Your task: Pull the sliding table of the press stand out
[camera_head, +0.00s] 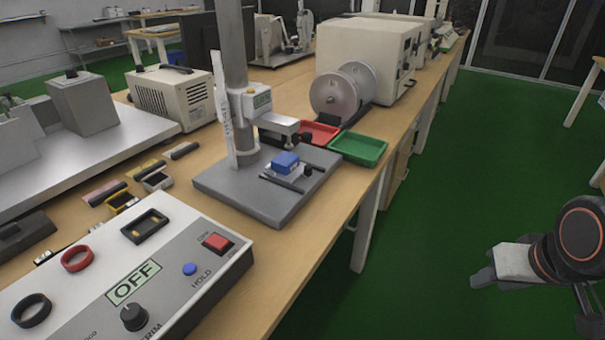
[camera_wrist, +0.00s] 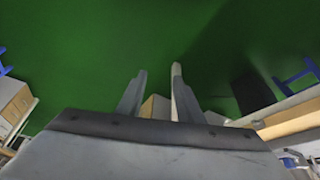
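The press stand has a grey base plate (camera_head: 232,187) and a thick upright column (camera_head: 235,50) on the wooden bench, in the head view. Its small sliding table (camera_head: 297,174) lies low on the base between dark rails, with a blue block (camera_head: 286,161) on it. A dark knob or handle shows at its right side. The press head (camera_head: 277,122) overhangs behind the block. My gripper (camera_head: 478,281) is off the bench at the right, well apart from the stand. In the wrist view my gripper's fingers (camera_wrist: 158,72) stand apart with nothing between them.
A red tray (camera_head: 318,133) and a green tray (camera_head: 358,149) sit behind the stand. A spool machine (camera_head: 345,90) stands farther back. The green floor (camera_head: 460,180) right of the bench is clear.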

